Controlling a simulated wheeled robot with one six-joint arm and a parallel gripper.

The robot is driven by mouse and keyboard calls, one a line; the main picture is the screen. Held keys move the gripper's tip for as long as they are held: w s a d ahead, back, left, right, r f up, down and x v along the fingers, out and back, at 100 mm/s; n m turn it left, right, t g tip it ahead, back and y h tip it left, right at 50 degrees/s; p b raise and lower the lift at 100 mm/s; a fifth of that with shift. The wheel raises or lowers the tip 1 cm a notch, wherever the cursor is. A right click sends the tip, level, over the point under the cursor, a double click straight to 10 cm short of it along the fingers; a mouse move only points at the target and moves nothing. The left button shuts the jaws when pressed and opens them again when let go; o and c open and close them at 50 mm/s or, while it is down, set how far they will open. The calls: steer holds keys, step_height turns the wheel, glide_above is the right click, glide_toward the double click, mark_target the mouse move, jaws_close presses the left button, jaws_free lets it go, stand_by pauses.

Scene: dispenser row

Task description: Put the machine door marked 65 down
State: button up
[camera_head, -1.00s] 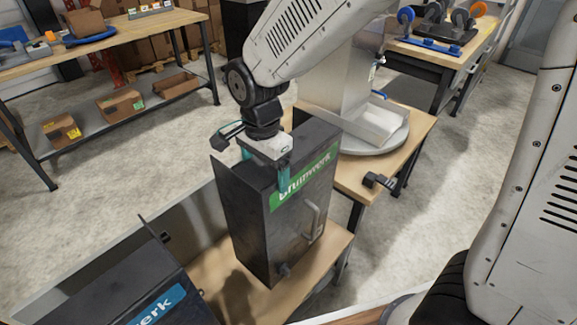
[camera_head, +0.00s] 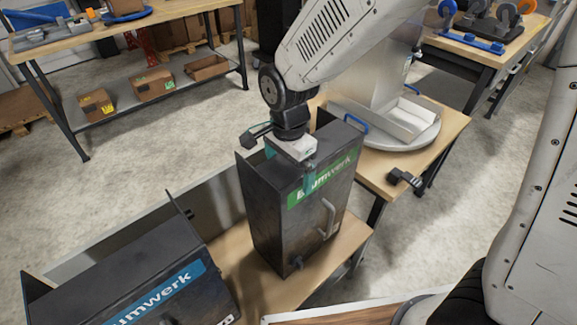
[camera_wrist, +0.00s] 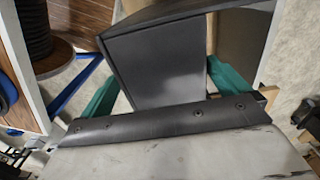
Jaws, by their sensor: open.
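A black machine with a green label (camera_head: 325,181) stands upright in the middle of the head view. Its front has a pale vertical handle (camera_head: 328,217) and a small dark knob (camera_head: 296,262). A second black machine with a blue label (camera_head: 158,298) is at the lower left, partly cut off. I cannot read a 65 on either one. My gripper (camera_head: 290,170) points down at the top of the green-labelled machine, one teal finger by the label. In the wrist view the teal fingers are apart, with a dark panel (camera_wrist: 165,70) between them; contact is unclear.
A wooden table (camera_head: 445,135) with a round grey plate and a pale metal device stands behind at right. A dark upright panel (camera_head: 190,225) rises beside the blue-labelled machine. A workbench (camera_head: 190,20) with boxes is at the back left. Open floor lies between.

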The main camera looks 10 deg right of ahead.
step_height(320, 180, up, 12)
stand_by(0.4)
steer(key=s+d+r+n, duration=0.2)
steer(key=s+d+n, duration=0.3)
steer(key=s+d, duration=0.4)
steer(key=s+d+r+n+t, duration=0.1)
steer(key=s+d+r+n, duration=0.1)
steer(key=s+d+n, duration=0.4)
steer(key=shift+s+d+r, duration=0.35)
steer(key=shift+s+d, duration=1.6)
steer(key=shift+d, duration=0.75)
